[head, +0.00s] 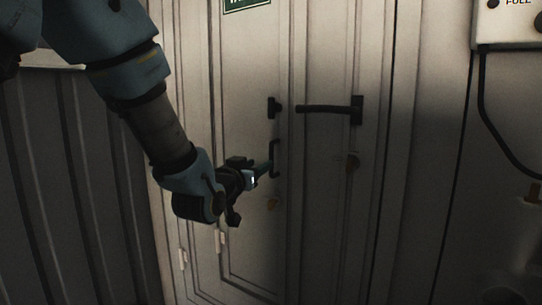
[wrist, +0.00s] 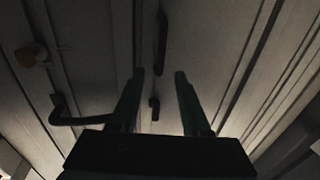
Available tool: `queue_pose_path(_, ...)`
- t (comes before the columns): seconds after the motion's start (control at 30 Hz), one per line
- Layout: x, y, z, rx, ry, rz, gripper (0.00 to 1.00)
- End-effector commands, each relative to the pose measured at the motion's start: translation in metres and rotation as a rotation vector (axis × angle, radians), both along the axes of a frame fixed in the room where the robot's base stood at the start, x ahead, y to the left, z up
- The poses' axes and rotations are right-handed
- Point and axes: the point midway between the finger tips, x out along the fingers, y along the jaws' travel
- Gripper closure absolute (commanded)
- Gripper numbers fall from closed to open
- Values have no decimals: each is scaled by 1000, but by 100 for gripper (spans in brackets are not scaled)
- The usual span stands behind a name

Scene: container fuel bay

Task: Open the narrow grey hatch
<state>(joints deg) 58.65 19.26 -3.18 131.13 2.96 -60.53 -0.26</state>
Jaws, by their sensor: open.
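The narrow grey hatch (head: 245,70) is a tall, pale panel in the middle of the head view, and it looks closed. My gripper (head: 267,168) is beside the pull handle, coming from the left.
A white box (head: 508,25) with a hanging cable is at upper right. A dark ribbed wall (head: 70,190) stands at left. A green sign (head: 245,4) is above.

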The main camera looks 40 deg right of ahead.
Motion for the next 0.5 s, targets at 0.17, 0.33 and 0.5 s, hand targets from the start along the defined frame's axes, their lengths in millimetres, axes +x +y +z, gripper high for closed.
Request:
queue_pose_path(0.17,12,-23,2,2,1,1,53)
queue_pose_path(0.33,27,-52,3,3,0,2,53)
queue_pose_path(0.5,39,-76,2,3,1,3,53)
